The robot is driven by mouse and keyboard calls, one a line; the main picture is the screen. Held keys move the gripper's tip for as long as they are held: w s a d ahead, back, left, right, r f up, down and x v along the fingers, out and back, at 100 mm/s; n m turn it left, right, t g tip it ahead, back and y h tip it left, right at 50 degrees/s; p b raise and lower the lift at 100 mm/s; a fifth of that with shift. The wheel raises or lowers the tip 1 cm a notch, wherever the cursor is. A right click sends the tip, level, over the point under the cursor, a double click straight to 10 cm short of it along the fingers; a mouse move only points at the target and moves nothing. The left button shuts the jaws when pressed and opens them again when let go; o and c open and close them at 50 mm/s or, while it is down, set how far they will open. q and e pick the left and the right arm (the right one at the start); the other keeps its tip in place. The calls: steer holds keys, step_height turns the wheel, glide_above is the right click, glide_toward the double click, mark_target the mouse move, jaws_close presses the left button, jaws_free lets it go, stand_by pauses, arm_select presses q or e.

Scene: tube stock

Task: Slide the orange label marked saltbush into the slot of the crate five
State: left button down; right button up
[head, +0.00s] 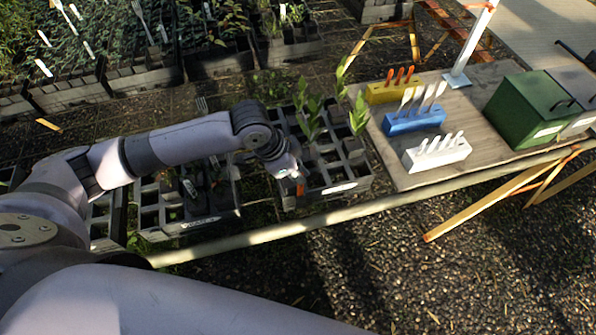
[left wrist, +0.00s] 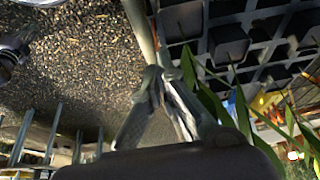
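My left gripper (head: 293,174) reaches down over the front left part of a dark crate with a white front tag (head: 340,188). In the left wrist view its two fingers (left wrist: 160,78) come together at the tips. A small orange label (head: 300,188) shows right at the fingertips, in line with them, by the crate's front wall. It looks gripped; its writing is too small to read. Whether its lower end is inside a slot cannot be told. Leafy seedlings stand in the crate's cells, and its grid shows in the left wrist view (left wrist: 257,40). My right gripper is not in view.
Left of this crate stands another dark crate (head: 207,226). A rail (head: 270,232) runs along the front. On the wooden table (head: 440,172) are yellow (head: 393,92), blue (head: 413,121) and white (head: 437,153) label holders and a green box (head: 527,109). Gravel lies in front.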

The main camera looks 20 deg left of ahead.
arm_select(q)
steer(key=shift+f+b, duration=0.55)
steer(key=shift+f, duration=0.95)
steer(key=shift+f, duration=0.3)
steer(key=c, duration=2.3)
jaws_free()
steer(key=o, duration=0.6)
steer(key=v, duration=1.2)
